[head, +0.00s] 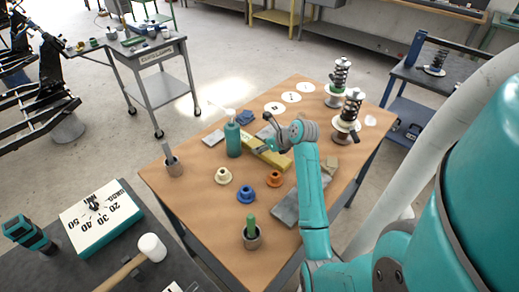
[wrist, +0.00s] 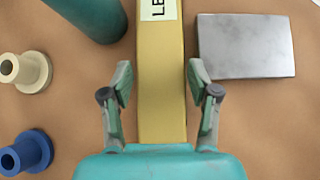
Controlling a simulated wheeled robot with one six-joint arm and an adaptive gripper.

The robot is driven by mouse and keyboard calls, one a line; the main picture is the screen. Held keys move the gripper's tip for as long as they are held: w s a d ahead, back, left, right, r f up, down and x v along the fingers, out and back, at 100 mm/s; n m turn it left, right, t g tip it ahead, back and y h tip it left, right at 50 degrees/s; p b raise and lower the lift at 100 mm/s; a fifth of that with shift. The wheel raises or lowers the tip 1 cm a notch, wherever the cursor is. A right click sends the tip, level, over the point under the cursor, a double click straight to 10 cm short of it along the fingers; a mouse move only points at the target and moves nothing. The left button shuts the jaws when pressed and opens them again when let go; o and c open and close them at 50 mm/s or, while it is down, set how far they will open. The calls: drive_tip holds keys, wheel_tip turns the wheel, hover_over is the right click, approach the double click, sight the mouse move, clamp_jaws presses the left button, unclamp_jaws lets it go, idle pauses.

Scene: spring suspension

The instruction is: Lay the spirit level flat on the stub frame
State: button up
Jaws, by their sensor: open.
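The spirit level is a long yellow bar (wrist: 162,60) with a white label starting "LE". It lies on the brown table, and it also shows in the head view (head: 272,157), partly behind my arm. My gripper (wrist: 159,88) is open, with one finger on each side of the bar and a small gap showing at each side. In the head view my gripper (head: 267,143) is over the middle of the level. A black frame (head: 30,92) at the far left may be the stub frame; I cannot tell for sure.
A teal bottle (wrist: 90,15) stands close left of the level, and a grey plate (wrist: 245,46) lies to its right. Cream (head: 223,176), blue (head: 245,194) and orange (head: 274,179) bushings are on the table (head: 200,205). Spring struts (head: 346,118) stand at the back. A grey cart (head: 160,85) is beyond.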

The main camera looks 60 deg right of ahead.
drive_tip(key=shift+x, duration=1.35)
clamp_jaws()
drive_tip(key=shift+r, duration=0.1)
drive_tip(key=shift+d, duration=0.1)
